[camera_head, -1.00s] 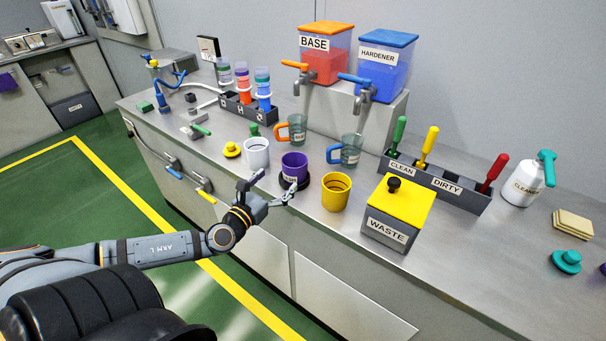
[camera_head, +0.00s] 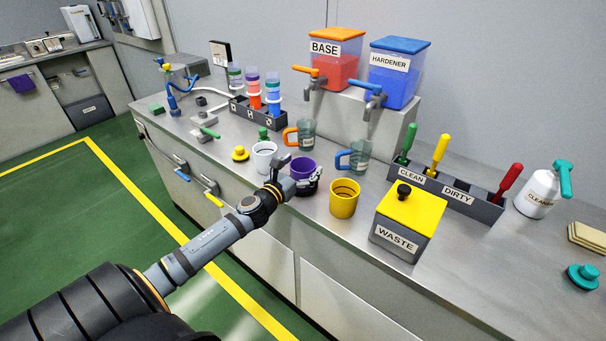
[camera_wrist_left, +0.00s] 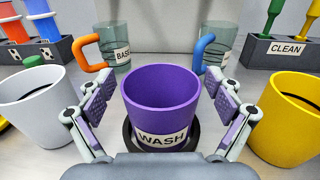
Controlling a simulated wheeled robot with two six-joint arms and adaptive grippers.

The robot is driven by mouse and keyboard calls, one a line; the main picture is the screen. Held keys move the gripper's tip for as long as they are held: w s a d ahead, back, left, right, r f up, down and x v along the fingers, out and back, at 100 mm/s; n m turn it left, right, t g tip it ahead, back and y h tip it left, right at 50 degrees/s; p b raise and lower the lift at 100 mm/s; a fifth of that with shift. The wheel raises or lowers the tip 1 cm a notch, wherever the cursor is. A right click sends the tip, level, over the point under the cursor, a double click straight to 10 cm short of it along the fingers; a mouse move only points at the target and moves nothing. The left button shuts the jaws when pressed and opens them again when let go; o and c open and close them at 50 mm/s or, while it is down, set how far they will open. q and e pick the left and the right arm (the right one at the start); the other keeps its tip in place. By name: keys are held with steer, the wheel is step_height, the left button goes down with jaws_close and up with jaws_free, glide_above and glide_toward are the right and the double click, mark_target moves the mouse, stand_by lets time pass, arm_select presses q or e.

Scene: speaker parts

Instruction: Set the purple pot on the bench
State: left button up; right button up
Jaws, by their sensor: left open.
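The purple pot (camera_head: 303,168), labelled WASH, stands upright between the white cup and the yellow cup. In the left wrist view the purple pot (camera_wrist_left: 162,95) sits on or in a round black base (camera_wrist_left: 196,138). My left gripper (camera_head: 300,172) is open, with one finger on each side of the pot; in the left wrist view its fingers (camera_wrist_left: 160,100) show gaps to the pot's wall. The bench (camera_head: 265,205) is the grey metal top under everything. The pot's lower front is partly hidden by the gripper in the head view. My right gripper is not in view.
A white cup (camera_head: 264,157) stands close left of the pot and a yellow cup (camera_head: 344,198) close right. Two clear mugs with orange (camera_head: 300,134) and blue (camera_head: 352,158) handles stand behind. The WASTE box (camera_head: 408,222) is further right. Bare bench lies right of that box.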

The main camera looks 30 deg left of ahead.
arm_select(q)
steer(key=shift+w, duration=0.1)
steer(key=c, duration=1.3)
steer(key=shift+o, duration=0.2)
step_height(320, 180, up, 10)
steer(key=p, duration=0.3)
